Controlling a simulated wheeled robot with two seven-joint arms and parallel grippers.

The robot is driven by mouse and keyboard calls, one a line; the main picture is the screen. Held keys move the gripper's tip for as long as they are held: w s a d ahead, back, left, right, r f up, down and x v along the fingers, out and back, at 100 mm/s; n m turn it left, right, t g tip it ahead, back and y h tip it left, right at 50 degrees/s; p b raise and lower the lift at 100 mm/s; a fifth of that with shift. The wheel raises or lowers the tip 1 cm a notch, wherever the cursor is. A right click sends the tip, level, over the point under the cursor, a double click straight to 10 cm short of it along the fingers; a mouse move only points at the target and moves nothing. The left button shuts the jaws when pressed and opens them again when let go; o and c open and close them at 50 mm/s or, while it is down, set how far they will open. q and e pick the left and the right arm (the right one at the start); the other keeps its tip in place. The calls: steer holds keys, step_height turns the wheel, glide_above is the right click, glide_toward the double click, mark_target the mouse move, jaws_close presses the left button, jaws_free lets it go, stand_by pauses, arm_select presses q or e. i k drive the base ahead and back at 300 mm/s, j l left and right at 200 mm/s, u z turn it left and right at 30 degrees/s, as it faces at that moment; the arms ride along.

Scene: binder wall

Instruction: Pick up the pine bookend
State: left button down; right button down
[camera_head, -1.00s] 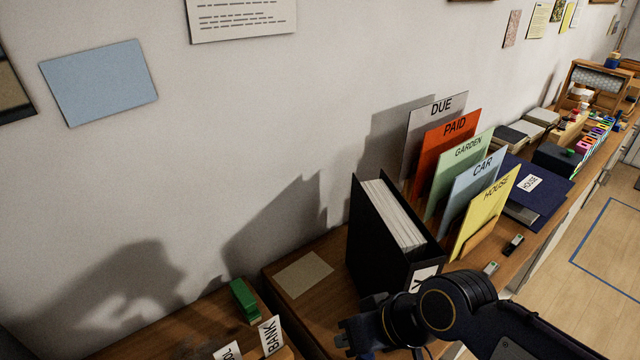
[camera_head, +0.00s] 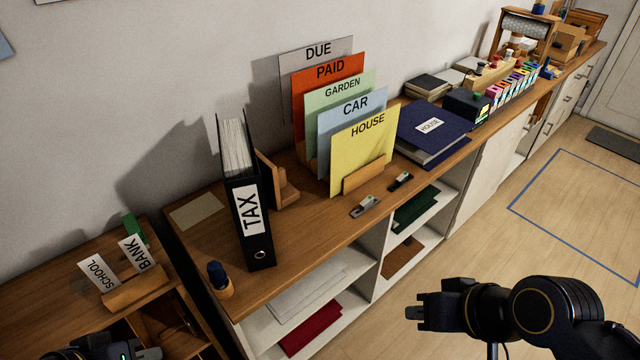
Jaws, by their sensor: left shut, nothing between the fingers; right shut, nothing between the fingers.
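The pine bookend (camera_head: 280,182) stands upright on the wooden counter top, just right of the black TAX binder (camera_head: 245,205). It is a light wooden L shape, and the binder hides part of it. My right gripper (camera_head: 418,312) is shut and empty at the lower right, in front of the shelf unit and well away from the bookend. My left gripper (camera_head: 150,353) is shut and empty at the bottom left edge, mostly cut off by the frame, near the lower wooden desk.
Coloured folders (camera_head: 345,130) stand in a wooden rack right of the bookend. A blue-topped stamp (camera_head: 218,280) stands left of the binder. Open shelves are below.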

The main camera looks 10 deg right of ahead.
mark_target(278, 191)
steer(key=u, duration=1.2)
steer(key=l+u, duration=0.5)
steer(key=k+l+u, duration=0.2)
steer(key=u, duration=0.25)
steer(key=k+l+u, duration=0.2)
steer(key=l+u, duration=0.3)
steer(key=k+l+u, duration=0.2)
steer(key=u, duration=0.3)
steer(key=k+l+u, duration=0.15)
steer(key=k+l, duration=0.4)
steer(key=k+l+u, duration=0.15)
steer(key=k+l, duration=0.35)
steer(key=k, duration=0.2)
steer(key=l, duration=0.2)
